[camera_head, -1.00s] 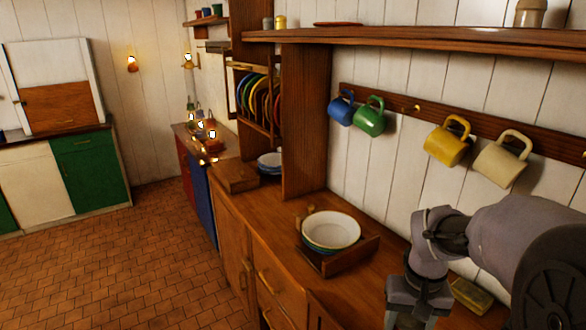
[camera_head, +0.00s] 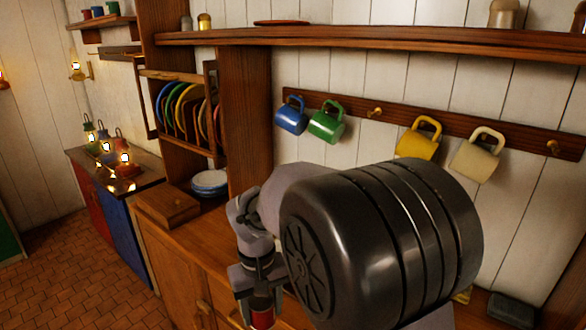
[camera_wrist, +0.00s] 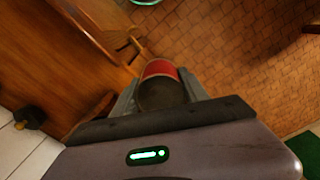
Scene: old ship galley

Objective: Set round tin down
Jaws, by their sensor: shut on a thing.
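The round tin (camera_wrist: 163,92) is red with a dark grey end facing the wrist camera. My gripper (camera_wrist: 160,84) is shut on it, with a finger on each side. In the head view, only part of the red tin (camera_head: 263,318) shows below my gripper (camera_head: 262,302) at the bottom edge, in front of the wooden counter (camera_head: 212,242). In the wrist view, tiled floor shows beyond the tin, with wooden cabinetry to the left. I cannot tell whether the tin touches anything below.
Stacked bowls (camera_head: 210,183) and a wooden box (camera_head: 167,207) stand on the counter's far part. Mugs hang on a wall rail (camera_head: 372,111) under a long shelf (camera_head: 400,38). Lit lanterns (camera_head: 105,147) stand on a farther cabinet. My arm hides much of the counter.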

